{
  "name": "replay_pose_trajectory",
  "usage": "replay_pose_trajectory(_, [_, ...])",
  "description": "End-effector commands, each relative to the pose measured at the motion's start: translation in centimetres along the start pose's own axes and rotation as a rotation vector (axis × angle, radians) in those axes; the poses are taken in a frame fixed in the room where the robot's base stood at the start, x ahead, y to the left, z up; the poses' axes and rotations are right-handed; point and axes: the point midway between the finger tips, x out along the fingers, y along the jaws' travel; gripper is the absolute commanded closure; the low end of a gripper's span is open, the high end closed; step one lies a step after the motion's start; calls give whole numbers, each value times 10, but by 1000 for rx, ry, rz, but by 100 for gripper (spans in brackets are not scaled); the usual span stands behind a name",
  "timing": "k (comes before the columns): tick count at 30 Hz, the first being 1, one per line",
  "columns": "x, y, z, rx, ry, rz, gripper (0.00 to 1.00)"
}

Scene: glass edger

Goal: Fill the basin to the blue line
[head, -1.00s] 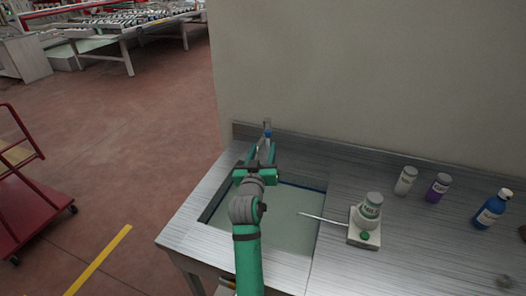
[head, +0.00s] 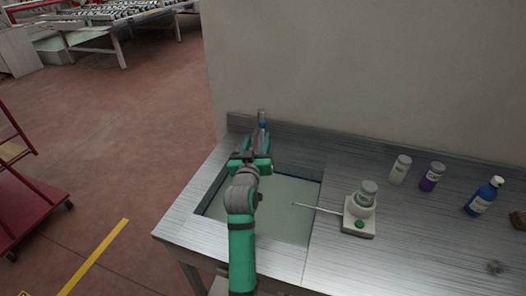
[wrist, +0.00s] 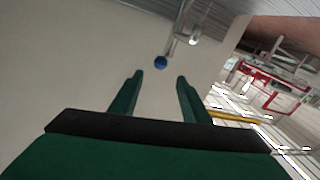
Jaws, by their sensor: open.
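The basin (head: 290,225) is sunk into the left part of the metal counter. Its inside is pale grey-green; I cannot tell how high any water stands. A dark blue band (head: 305,178) shows along its far inner wall. My arm hides part of the basin. A tap (head: 262,114) with a blue knob stands behind it, and the tap also shows in the wrist view (wrist: 192,32). My gripper (head: 259,140) is open and empty, pointing at the tap. In the wrist view the blue knob (wrist: 160,62) lies ahead of and between the fingertips (wrist: 160,78), apart from them.
A white device (head: 358,222) with a thin rod over the basin stands to its right. A white bottle (head: 400,170), purple bottle (head: 432,178) and blue bottle (head: 485,196) stand farther right. A wall rises behind the counter. A red trolley (head: 30,205) is on the floor at left.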

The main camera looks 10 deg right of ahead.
Motion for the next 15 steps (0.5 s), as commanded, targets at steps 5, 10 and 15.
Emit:
replay_pose_trajectory(5, [0,-2,2,1,-3,-2,57])
replay_pose_trajectory(10, [10,0,3,0,-4,0,57])
replay_pose_trajectory(15, [36,0,2,1,-4,1,57])
